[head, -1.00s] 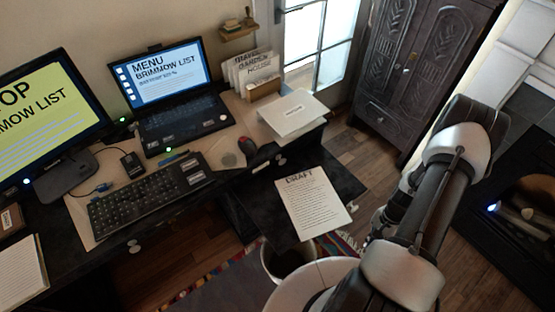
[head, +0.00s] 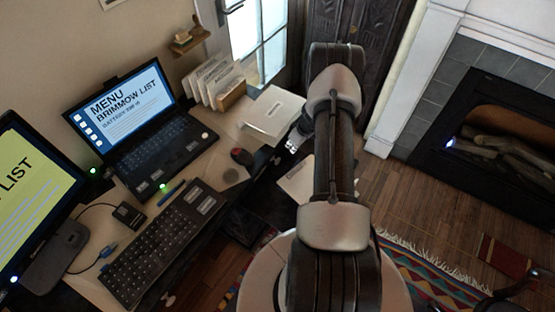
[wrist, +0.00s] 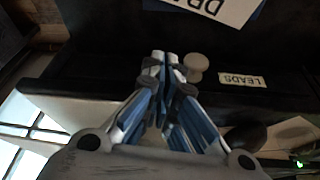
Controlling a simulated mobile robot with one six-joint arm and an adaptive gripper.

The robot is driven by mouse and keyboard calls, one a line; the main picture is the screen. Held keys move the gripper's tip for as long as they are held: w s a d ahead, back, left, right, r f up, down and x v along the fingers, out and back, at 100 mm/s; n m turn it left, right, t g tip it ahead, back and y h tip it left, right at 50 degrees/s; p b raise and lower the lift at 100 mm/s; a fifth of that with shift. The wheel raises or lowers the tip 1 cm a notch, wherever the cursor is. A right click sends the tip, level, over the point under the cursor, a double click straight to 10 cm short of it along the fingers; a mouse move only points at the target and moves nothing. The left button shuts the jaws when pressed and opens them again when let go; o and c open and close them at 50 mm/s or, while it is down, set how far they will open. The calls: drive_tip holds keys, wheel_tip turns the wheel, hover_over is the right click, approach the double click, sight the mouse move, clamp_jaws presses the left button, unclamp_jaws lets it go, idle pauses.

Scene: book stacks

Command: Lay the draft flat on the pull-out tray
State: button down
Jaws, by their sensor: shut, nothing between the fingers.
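The draft (head: 296,180) is a white printed sheet, largely hidden behind my arm in the head view. It lies over the black pull-out tray (head: 262,207) below the desk's right end; its contact with the tray is hidden. In the wrist view part of the draft (wrist: 215,8) shows at the top edge, its letters upside down, with a blue edge beside it. My gripper (head: 292,146) is beside the desk's right end, above and apart from the draft. In the wrist view its fingertips (wrist: 160,58) are together and empty.
A dark drawer front with a pale knob (wrist: 195,66) and a "LEADS" label (wrist: 242,80) is close to my fingertips.

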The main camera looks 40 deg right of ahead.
sight(283, 158)
drive_tip(key=b+x, duration=0.4)
drive_tip(key=x, duration=0.7)
drive_tip(key=shift+s+a, duration=0.15)
drive_tip(key=shift+s, duration=0.05)
drive_tip(key=s, duration=0.2)
drive_tip(key=shift+s+d+r, duration=0.25)
drive_tip(key=shift+s+r, duration=0.15)
drive_tip(key=shift+s+b, duration=0.35)
drive_tip(key=shift+s, duration=0.25)
drive_tip(key=shift+s, duration=0.1)
